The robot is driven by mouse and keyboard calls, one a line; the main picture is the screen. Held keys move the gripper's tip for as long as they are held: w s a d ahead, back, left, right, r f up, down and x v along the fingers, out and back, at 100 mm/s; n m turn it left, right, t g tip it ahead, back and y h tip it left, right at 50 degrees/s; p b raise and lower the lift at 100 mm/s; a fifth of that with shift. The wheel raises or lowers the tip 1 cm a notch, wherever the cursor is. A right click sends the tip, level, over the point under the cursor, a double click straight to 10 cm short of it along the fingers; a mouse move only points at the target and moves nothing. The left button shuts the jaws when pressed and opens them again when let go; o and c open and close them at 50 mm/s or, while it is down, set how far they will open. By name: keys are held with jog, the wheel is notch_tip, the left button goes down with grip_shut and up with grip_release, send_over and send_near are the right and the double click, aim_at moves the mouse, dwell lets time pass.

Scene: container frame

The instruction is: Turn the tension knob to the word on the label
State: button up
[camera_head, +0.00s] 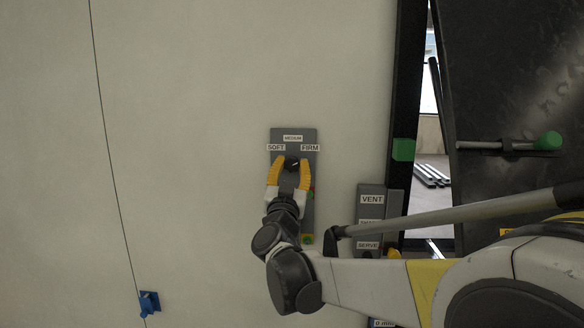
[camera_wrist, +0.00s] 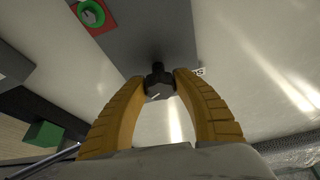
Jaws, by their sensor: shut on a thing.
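The dark tension knob (camera_head: 292,162) sits on a grey panel (camera_head: 308,134) on the pale wall. The words SOFT, MEDIUM and FIRM stand around its top, from left to right. My gripper (camera_head: 291,167) reaches up to the panel from below, with its two yellow fingers on either side of the knob. In the wrist view my gripper (camera_wrist: 160,82) is shut on the dark, faceted knob (camera_wrist: 159,88) at its fingertips. The fingers cover part of the knob, and I cannot tell which word it points to.
A green ring on a red square (camera_wrist: 92,14) is on the panel beside the knob. A second grey panel (camera_head: 371,188) with VENT and SERVE labels is at the lower right, partly behind my arm. A dark door (camera_head: 510,90) with a green-ended handle (camera_head: 547,141) stands at the right.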

jog(key=m+h+b, duration=0.1)
jog(key=m, duration=0.2)
jog(key=m+g+h+b, duration=0.1)
jog(key=m+h, duration=0.1)
jog(key=m, duration=0.2)
jog(key=shift+a, duration=0.1)
jog(key=m+g+h, duration=0.1)
jog(key=m, duration=0.3)
jog(key=m+g+h+b, duration=0.1)
jog(key=m, duration=0.2)
jog(key=shift+r+g+h, duration=0.1)
jog(key=shift+g+h, duration=0.2)
jog(key=shift+m, duration=0.4)
jog(key=o, duration=1.2)
jog(key=v, duration=1.2)
jog(key=shift+r, duration=0.1)
